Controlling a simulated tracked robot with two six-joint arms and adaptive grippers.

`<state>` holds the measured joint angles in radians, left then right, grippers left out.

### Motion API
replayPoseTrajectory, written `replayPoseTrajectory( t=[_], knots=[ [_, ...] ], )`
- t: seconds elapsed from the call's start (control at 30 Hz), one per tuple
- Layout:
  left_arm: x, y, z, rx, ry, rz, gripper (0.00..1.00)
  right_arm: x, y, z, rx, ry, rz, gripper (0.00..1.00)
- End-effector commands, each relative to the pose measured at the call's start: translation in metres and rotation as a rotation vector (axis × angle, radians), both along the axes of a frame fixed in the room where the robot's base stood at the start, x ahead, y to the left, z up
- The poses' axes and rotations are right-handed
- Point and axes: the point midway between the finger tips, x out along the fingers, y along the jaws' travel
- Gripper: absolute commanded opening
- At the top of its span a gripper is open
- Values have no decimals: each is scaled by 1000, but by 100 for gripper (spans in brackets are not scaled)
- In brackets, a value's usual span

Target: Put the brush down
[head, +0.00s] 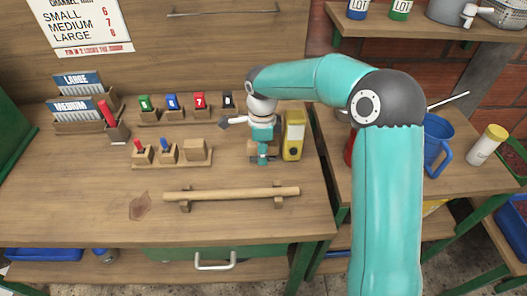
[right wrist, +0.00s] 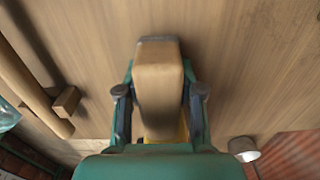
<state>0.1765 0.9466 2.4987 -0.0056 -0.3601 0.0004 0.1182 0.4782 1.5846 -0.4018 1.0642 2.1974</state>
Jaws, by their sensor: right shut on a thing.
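My right gripper (head: 262,158) is low over the workbench, just left of a yellow device with a pale face (head: 293,135). In the right wrist view its two dark fingers (right wrist: 160,98) stand on either side of a tan wooden block, which I take to be the brush (right wrist: 158,80), and are shut on it. In the head view the brush is mostly hidden by the gripper. Its bristles cannot be made out, and I cannot tell whether it touches the bench. My left gripper is not in view.
A wooden rail on two supports (head: 232,193) lies in front of the gripper. To the left are a small block rack (head: 172,164), numbered coloured tags (head: 172,103) and labelled card boxes (head: 78,112). A blue jug (head: 437,145) stands on the right-hand table.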

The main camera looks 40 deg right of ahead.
Motion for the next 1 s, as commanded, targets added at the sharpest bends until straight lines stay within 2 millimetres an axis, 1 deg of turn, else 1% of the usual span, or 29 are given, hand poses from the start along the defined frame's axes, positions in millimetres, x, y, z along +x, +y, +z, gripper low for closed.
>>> replayPoseTrajectory(
  t=[0.03, 0.07, 0.1, 0.17, 0.2, 0.5, 0.67, 0.73, 0.77, 0.87, 1.0],
  knots=[
    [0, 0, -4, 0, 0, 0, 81, -1, 1, -8, 2, 8, 2, 4],
    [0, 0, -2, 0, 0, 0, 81, -2, 1, -7, 2, 9, 2, 42],
    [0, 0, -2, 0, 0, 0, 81, -2, 1, -7, 2, 11, 2, 48],
    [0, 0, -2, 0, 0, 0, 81, -2, 2, -8, 3, 12, 2, 58],
    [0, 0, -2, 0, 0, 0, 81, -2, 2, -8, 3, 13, 2, 62],
    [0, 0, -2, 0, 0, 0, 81, -2, 2, -7, 2, 11, 3, 62],
    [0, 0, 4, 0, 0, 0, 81, -1, 2, 1, 2, 9, 3, 62],
    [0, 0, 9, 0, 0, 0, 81, -1, 2, 7, 2, 8, 2, 62],
    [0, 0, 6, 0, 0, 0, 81, -1, 2, 9, 1, 6, 2, 62],
    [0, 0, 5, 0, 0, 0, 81, 0, 2, 26, 1, 4, 2, 62],
    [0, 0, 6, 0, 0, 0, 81, 0, 2, 56, 1, 3, 2, 62]
  ],
)
